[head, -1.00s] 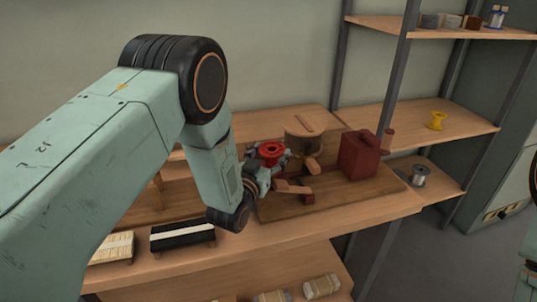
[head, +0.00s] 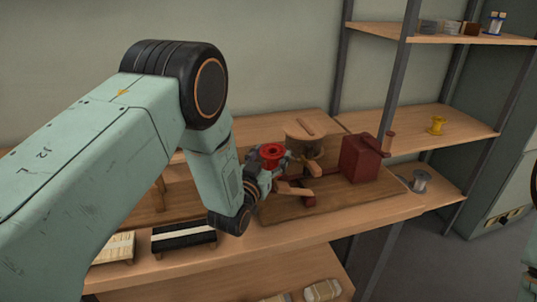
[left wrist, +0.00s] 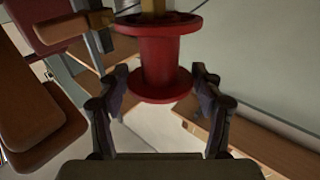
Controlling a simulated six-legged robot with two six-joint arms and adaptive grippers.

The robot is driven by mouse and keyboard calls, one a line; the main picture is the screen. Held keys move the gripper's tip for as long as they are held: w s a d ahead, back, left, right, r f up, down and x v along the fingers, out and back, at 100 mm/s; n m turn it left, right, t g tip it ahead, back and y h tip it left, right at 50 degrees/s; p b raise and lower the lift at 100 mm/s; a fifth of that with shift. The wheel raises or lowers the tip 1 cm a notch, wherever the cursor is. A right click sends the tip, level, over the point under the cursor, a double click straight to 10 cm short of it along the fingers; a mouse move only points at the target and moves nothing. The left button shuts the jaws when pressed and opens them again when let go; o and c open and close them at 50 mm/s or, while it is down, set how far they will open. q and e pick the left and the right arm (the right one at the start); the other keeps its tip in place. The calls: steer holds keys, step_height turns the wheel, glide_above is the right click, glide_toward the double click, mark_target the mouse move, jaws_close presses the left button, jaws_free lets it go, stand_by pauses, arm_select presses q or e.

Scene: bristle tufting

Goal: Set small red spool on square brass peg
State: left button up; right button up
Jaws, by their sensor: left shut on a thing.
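The small red spool (head: 272,151) is in my left gripper (head: 270,168), beside the round-topped wooden part of the fixture in the head view. In the left wrist view the spool (left wrist: 160,62) sits between the two dark fingers of my left gripper (left wrist: 160,92), which is shut on it. A brass-coloured square post (left wrist: 153,6), seemingly the peg, shows at the spool's far flange at the top edge. I cannot tell whether the spool is around it or only in line with it. The peg is not distinguishable in the head view. My right gripper is out of view.
The fixture's wooden base board (head: 345,204) carries a dark red box (head: 360,158), the round wooden top (head: 306,129) and a wooden lever (head: 294,190).

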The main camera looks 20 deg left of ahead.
mark_target(273, 168)
arm_select(q)
steer(key=f, duration=0.2)
steer(key=s+d+f+g, duration=0.1)
steer(key=shift+s+f+h, duration=0.1)
steer(key=shift+f+h, duration=0.15)
steer(key=shift+h, duration=0.05)
steer(key=o, duration=1.3)
steer(key=shift+a, duration=0.1)
steer(key=shift+s+a, duration=0.25)
steer(key=shift+s, duration=0.75)
steer(key=shift+t, duration=0.3)
steer(key=s, duration=0.1)
steer(key=s+r, duration=0.1)
steer(key=s, duration=0.1)
steer(key=s+r, duration=0.1)
steer(key=s, duration=0.1)
steer(key=shift+a+r, duration=0.1)
steer(key=shift+a, duration=0.45)
steer(key=shift+d+r, duration=0.1)
steer(key=shift+r, duration=0.05)
